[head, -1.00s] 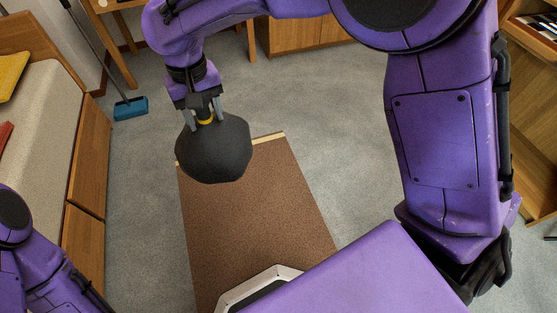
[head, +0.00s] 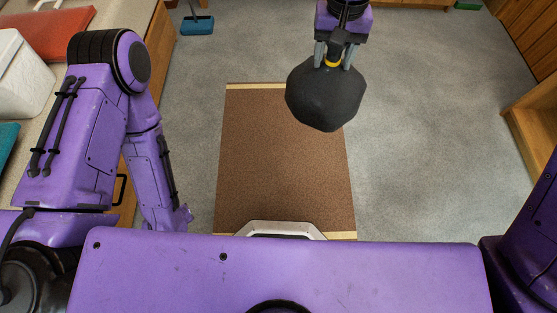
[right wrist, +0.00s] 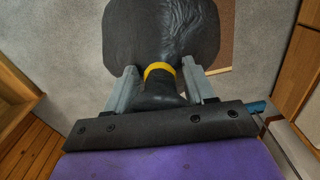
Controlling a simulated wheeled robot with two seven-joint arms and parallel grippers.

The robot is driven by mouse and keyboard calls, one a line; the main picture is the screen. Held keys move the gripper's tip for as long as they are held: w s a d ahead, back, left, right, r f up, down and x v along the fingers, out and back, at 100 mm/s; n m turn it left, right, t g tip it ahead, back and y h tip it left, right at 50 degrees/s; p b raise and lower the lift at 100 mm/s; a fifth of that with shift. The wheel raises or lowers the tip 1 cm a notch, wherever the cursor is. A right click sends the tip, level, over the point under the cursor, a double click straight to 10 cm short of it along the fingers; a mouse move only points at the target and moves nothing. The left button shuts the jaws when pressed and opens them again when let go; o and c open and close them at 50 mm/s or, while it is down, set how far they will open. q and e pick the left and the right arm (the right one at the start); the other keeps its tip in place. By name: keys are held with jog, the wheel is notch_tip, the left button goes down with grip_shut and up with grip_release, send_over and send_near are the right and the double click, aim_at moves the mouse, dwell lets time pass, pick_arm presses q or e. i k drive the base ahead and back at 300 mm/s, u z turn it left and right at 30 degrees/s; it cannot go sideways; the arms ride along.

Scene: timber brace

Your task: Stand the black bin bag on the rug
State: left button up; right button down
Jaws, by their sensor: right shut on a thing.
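The black bin bag (head: 326,97) hangs from my right gripper (head: 338,58), over the far right part of the brown rug (head: 283,160) in the head view. My right gripper is shut on the bag's neck by its yellow tie (head: 332,64). In the right wrist view the bag (right wrist: 160,30) and the yellow tie (right wrist: 160,70) sit between the two grey fingers (right wrist: 156,88). A strip of the rug (right wrist: 222,40) shows beside the bag there. How high the bag is above the rug is hard to tell. My left arm is at the left; its gripper does not show clearly.
Grey carpet (head: 410,150) lies open around the rug. A blue dustpan (head: 197,25) is on the floor at the upper left. A white box (head: 20,70) and a red cushion (head: 55,35) are on the bench at left. Wooden furniture (head: 530,110) stands at right.

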aim_at(260, 211)
jog(key=z, duration=0.05)
jog(key=k, duration=1.2)
jog(key=u, duration=0.65)
jog(key=i, duration=0.5)
jog(key=u, duration=0.05)
